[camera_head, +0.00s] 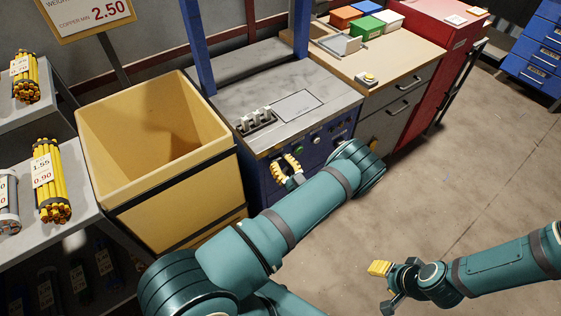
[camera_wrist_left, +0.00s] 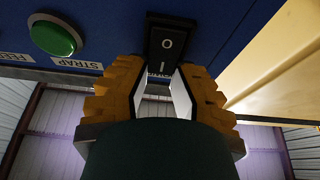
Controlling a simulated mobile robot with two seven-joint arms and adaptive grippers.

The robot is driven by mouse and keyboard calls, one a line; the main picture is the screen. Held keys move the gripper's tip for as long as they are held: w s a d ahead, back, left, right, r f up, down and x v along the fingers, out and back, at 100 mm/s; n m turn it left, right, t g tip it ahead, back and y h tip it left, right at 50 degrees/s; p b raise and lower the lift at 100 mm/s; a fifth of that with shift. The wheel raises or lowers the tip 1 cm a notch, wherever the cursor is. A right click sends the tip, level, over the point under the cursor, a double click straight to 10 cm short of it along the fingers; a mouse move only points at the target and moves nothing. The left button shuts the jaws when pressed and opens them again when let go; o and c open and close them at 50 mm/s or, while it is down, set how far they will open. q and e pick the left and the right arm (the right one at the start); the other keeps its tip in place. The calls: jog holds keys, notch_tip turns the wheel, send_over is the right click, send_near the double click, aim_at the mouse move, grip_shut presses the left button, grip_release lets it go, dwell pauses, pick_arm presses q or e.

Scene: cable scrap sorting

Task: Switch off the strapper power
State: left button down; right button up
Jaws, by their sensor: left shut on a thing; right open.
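The strapper (camera_head: 285,82) is a blue cabinet with a grey metal top and a front control panel. In the left wrist view the power switch (camera_wrist_left: 170,44) is a black rocker marked O and I on the blue panel. My left gripper (camera_head: 287,168) is at the left part of that panel. Its yellow fingers (camera_wrist_left: 165,80) are shut on the power switch, at its lower end in the wrist view. The fingertips hide part of the switch and its label. My right gripper (camera_head: 384,287) is open and empty over the floor at the lower right.
A green button (camera_wrist_left: 54,37) labelled STRAP sits beside the switch. A large yellow bin (camera_head: 150,130) stands close to the left of the strapper. A wooden-topped workbench (camera_head: 390,60) with small coloured bins adjoins on the right. The floor (camera_head: 450,150) in front is clear.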

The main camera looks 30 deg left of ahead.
pick_arm(q)
jog(key=shift+r, duration=0.1)
jog(key=c, duration=0.7)
grip_release()
jog(key=shift+a, duration=0.1)
jog(key=shift+c, duration=0.2)
jog(key=v, duration=1.2)
jog(key=shift+w, duration=0.1)
